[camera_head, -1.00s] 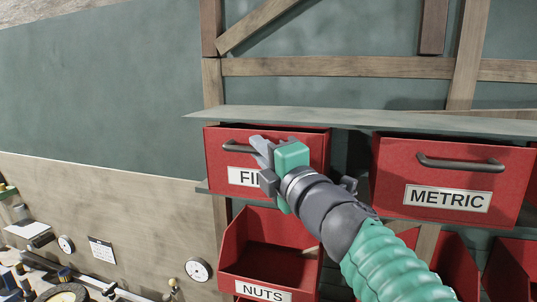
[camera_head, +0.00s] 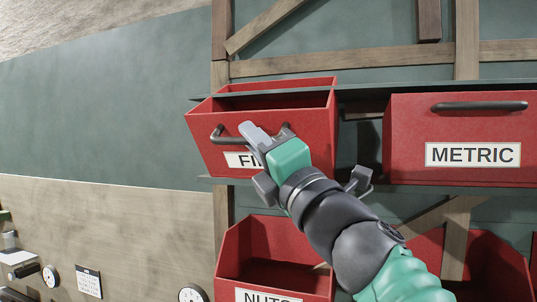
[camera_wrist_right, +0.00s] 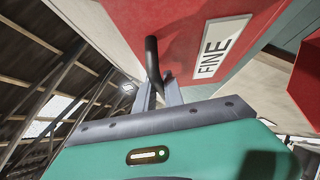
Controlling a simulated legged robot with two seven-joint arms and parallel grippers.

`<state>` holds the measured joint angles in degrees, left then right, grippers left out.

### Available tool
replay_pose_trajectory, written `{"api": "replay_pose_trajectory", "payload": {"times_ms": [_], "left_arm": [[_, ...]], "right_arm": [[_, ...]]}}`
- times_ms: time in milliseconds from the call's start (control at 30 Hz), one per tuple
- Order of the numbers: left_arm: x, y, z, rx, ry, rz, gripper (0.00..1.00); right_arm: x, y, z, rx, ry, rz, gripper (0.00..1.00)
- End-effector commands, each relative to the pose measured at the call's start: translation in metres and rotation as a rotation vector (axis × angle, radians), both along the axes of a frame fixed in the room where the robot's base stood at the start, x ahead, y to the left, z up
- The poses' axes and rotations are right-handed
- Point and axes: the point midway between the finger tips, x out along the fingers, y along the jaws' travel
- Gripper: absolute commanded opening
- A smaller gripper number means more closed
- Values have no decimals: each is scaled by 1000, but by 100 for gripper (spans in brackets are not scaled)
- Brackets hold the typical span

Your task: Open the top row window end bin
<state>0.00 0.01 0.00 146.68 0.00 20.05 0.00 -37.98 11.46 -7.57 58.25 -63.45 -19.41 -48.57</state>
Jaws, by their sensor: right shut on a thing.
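The red bin (camera_head: 312,130) at the left end of the top row has a dark bar handle (camera_head: 217,137) and a white label, partly hidden, that reads FINE in the wrist view (camera_wrist_right: 214,53). The bin stands out from its shelf, with its open top showing. My right gripper (camera_head: 257,140) is shut on the handle, in front of the bin face. In the wrist view its two fingers (camera_wrist_right: 160,95) are at the handle bar (camera_wrist_right: 153,62). My left gripper is out of view.
A red METRIC bin (camera_head: 405,135) sits right of it, with a gap between. A red NUTS bin (camera_head: 310,270) is below. Timber beams (camera_head: 350,63) cross the green wall behind. Gauges and a notice (camera_head: 88,282) are at lower left.

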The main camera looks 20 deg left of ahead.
Motion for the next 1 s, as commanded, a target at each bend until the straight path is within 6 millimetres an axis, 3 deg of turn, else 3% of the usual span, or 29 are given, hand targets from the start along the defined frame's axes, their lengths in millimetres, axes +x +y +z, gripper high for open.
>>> {"api": "replay_pose_trajectory", "payload": {"times_ms": [33,567,600,733,1000], "left_arm": [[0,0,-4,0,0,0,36],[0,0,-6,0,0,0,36],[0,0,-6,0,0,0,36],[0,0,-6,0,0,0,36],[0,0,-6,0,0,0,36]], "right_arm": [[-3,7,-7,-2,6,15,0],[-4,6,-7,-3,7,15,0],[-4,6,-7,-3,7,15,18],[-4,3,-6,-1,6,11,34],[-4,-8,-3,7,3,6,34]]}}
